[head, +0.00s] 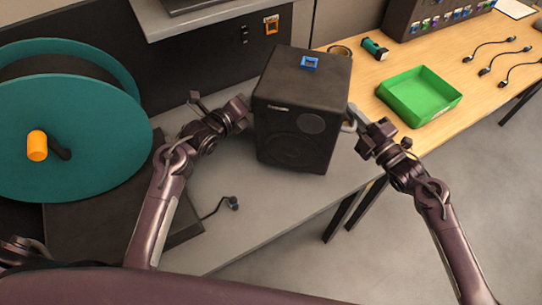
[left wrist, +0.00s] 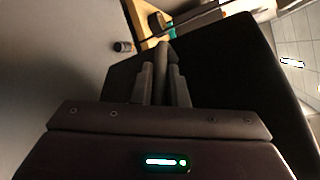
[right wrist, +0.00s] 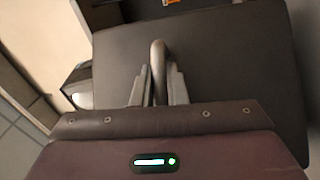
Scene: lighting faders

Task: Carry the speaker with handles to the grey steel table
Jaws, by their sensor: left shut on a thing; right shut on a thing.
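The black speaker (head: 290,125) stands upright between my two arms, over the grey steel table (head: 235,215) in the head view. I cannot tell whether its base touches the tabletop. My left gripper (head: 245,104) is at the speaker's left side, shut on a handle (left wrist: 162,58) that shows in the left wrist view. My right gripper (head: 354,116) is at its right side, shut on the other handle (right wrist: 158,58), clear in the right wrist view. A small blue-framed item (head: 310,63) is on top of the speaker.
A large teal reel (head: 70,135) with an orange knob stands at the left. A wooden table (head: 400,70) with a green tray (head: 420,95) adjoins at the right. A grey shelf (head: 215,14) overhangs the back. A small dark connector (head: 232,202) lies on the grey table's front part.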

